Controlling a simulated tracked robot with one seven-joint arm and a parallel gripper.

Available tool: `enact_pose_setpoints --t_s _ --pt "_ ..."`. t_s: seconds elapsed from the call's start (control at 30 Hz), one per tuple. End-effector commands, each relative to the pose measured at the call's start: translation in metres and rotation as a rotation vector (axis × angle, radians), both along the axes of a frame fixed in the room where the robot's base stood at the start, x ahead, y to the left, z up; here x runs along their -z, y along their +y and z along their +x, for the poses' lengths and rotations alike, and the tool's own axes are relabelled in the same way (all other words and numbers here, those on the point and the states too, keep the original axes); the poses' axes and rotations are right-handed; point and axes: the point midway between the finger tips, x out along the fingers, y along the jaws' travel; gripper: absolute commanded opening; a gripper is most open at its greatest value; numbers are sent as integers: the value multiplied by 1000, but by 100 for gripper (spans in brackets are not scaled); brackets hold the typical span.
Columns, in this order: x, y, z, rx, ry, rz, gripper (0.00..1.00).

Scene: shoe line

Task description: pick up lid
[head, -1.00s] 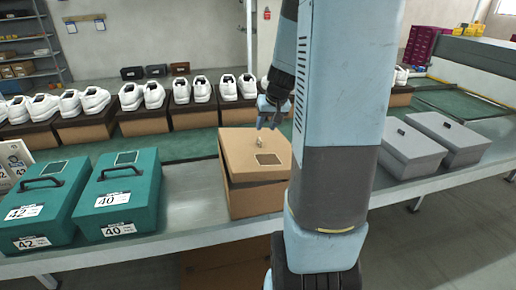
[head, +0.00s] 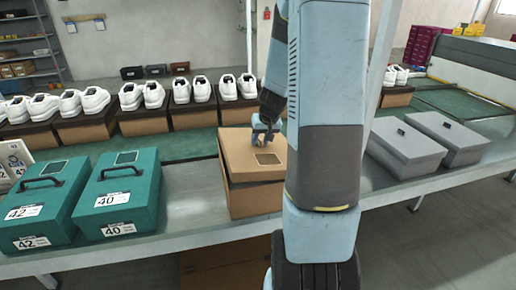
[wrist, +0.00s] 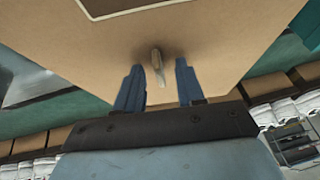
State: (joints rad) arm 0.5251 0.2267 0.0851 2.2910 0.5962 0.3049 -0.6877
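The brown cardboard lid (head: 239,153) sits on a brown box (head: 256,200) in the middle of the bench, with a dark-framed square on its top. In the wrist view the lid (wrist: 215,32) fills most of the upper picture. A small pale knob (wrist: 157,62) stands on it. My gripper (head: 264,138) is down at the lid's top. In the wrist view my gripper (wrist: 160,78) is open, with one finger on each side of the knob and a gap to both. In the head view the fingers hide the knob.
Two teal boxes with handles (head: 122,190) stand on the left of the bench. Two grey boxes (head: 406,146) stand on the right, beyond my arm. White shoes on boxes (head: 240,88) line the back. Bare bench (head: 192,200) lies between the teal and brown boxes.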

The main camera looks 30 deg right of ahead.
Motion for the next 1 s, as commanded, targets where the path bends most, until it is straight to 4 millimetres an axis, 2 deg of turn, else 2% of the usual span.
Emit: enact_pose_setpoints --t_s 0.2,0.6,1.0 --pt "0 0 0 0 -1 0 37" --pt "0 -1 0 1 0 0 0" --pt "-1 -1 0 1 -1 0 0"
